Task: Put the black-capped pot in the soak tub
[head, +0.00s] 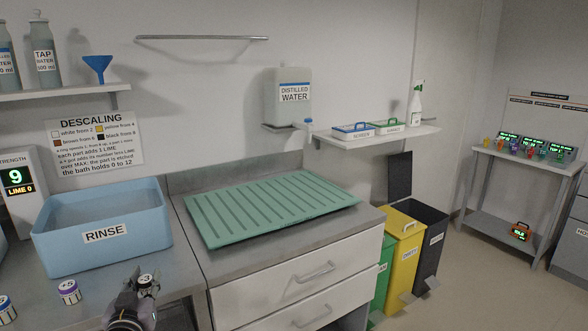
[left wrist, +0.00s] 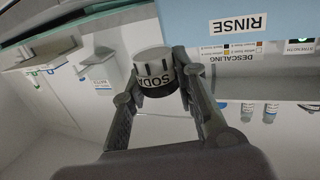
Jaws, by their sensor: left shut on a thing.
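My left gripper (head: 146,287) is at the bottom of the head view, at the counter's front, to the right of and in front of the blue RINSE tub. It is shut on a small pot (left wrist: 154,70), white and black with a SODA label in the left wrist view. My right gripper is not in view.
The blue RINSE tub (head: 62,250) stands on the counter and also shows in the left wrist view (left wrist: 285,22). A purple-banded pot (head: 68,292) and a blue-banded pot (head: 5,309) stand in front. A green ribbed mat (head: 262,206) lies bare to the right.

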